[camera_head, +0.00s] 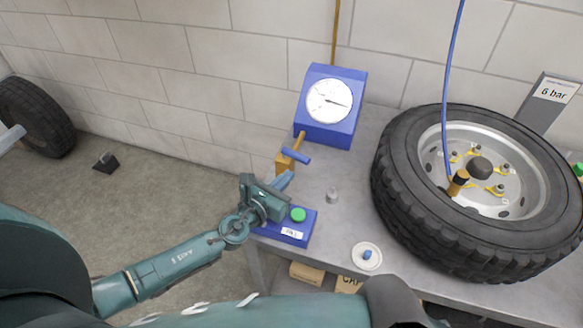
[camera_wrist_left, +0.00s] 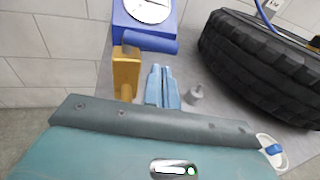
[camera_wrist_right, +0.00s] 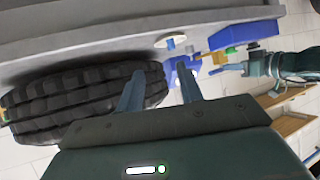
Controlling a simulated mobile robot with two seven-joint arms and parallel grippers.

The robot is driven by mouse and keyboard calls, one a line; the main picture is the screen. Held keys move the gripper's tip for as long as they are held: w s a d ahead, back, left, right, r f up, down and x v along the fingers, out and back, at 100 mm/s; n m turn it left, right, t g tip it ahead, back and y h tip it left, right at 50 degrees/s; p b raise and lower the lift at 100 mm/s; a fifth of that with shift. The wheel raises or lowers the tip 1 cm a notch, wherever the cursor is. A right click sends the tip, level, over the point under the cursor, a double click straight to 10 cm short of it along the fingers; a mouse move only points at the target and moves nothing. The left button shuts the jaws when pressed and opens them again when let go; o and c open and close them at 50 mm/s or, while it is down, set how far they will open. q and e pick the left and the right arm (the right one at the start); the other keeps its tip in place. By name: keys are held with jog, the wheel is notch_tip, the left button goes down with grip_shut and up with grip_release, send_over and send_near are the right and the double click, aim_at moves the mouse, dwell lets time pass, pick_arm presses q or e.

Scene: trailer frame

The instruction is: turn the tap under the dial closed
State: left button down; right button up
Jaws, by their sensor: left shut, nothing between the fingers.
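The dial (camera_head: 329,101) is a white round gauge on a blue box (camera_head: 325,133) against the wall. Below it is the tap, with a brass body (camera_head: 284,163) and a blue lever handle (camera_head: 296,155) lying crosswise to the brass pipe. In the left wrist view the brass body (camera_wrist_left: 126,72) and blue handle (camera_wrist_left: 150,42) show just beyond the fingers. My left gripper (camera_head: 286,179) is shut and empty, its tips just short of the tap, apart from the handle. In the right wrist view my right gripper (camera_wrist_right: 160,70) has its fingers apart, with nothing visible between them.
A blue box with a green button (camera_head: 298,215) sits beneath my left gripper. A small grey weight (camera_head: 332,195) and a white disc with a blue knob (camera_head: 367,256) stand on the bench (camera_head: 335,225). A large tyre (camera_head: 400,170) with a blue hose fills the right.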

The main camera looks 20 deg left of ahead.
aim_at(300, 161)
pick_arm(q)
jog(key=w, duration=0.2)
jog(key=w+d, duration=0.1)
jog(key=shift+r, duration=0.35)
pick_arm(e)
jog(key=shift+s, duration=0.1)
jog(key=shift+d, duration=0.1)
pick_arm(q)
jog(key=shift+w+d+r+n+y+p, duration=0.25)
jog(key=shift+n+y+p, duration=0.35)
jog(key=shift+p, duration=0.4)
jog(key=shift+d+y, duration=0.15)
jog(key=shift+y, duration=0.25)
jog(key=shift+w+d+f, duration=0.25)
jog(key=shift+w, duration=0.1)
pick_arm(e)
jog(key=shift+d+r, duration=0.1)
jog(key=shift+d, duration=0.2)
pick_arm(q)
jog(key=shift+f, duration=0.1)
pick_arm(e)
jog(key=shift+r, duration=0.1)
